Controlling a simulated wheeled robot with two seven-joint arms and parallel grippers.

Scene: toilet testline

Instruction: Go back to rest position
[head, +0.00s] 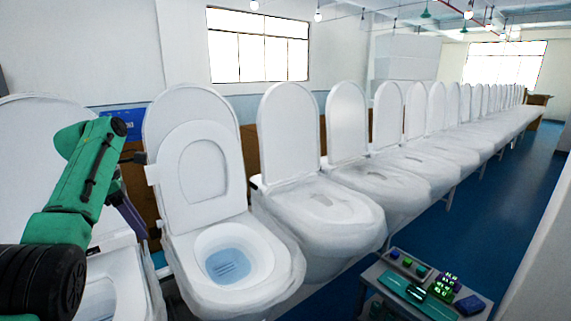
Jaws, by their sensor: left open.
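My left arm comes in from the left edge, bent up at the green elbow. My left gripper (138,222) is small and dark, partly hidden behind the arm, and points down beside the left side of a white toilet (203,235). It is open, and no held thing shows in it. This toilet has its lid and seat raised, with blue water in the bowl. Another toilet (125,280) at the far left is largely hidden by my arm. My right gripper is out of view.
A long row of white toilets (325,215) with raised lids, wrapped in clear film, runs back to the right. A small grey cart (375,272) with green and dark devices stands at the lower right. The blue floor (500,215) right of the row is clear.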

